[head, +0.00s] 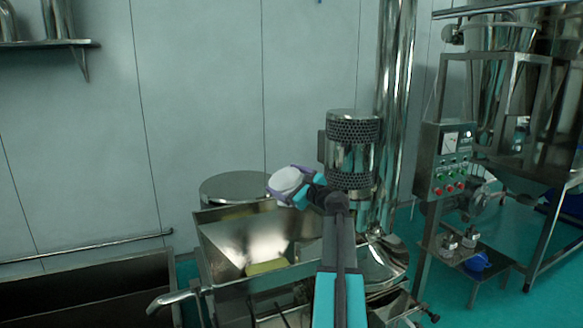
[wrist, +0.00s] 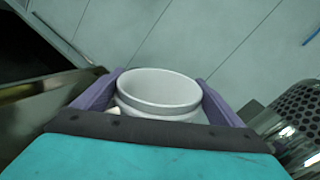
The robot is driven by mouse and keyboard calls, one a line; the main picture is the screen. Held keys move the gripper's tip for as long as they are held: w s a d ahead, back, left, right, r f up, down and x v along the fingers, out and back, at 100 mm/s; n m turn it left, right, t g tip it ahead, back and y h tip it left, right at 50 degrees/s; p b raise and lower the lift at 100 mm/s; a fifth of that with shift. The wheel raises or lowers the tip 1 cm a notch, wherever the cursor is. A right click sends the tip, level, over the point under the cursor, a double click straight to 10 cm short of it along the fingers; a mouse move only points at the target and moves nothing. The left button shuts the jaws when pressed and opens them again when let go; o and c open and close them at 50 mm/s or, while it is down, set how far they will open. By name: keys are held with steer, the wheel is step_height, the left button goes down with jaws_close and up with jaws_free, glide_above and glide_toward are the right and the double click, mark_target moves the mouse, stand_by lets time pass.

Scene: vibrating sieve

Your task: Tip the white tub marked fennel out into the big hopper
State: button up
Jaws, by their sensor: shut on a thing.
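My gripper (head: 297,187) is shut on a white tub (head: 285,180), with a purple finger on each side of it. In the wrist view the tub (wrist: 160,92) shows its round rim and pale inside. I cannot make out any contents or the fennel marking. In the head view the tub shows as a white oval and looks tilted. The big hopper (head: 218,238) is an open metal bin with sloping walls, below the tub in the picture. A yellowish patch (head: 268,266) shows low inside it. The tub appears above the hopper's back right part, apart from it.
A perforated metal motor cylinder (head: 352,150) stands close right of my gripper, with a tall shiny pipe (head: 393,110) behind. A round metal lid (head: 235,187) is behind the hopper. A control box (head: 447,160) is at right, a dark trough (head: 90,285) at lower left.

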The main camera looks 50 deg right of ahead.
steer(key=shift+m+p, duration=2.9)
steer(key=shift+p, duration=1.2)
steer(key=shift+s, duration=0.1)
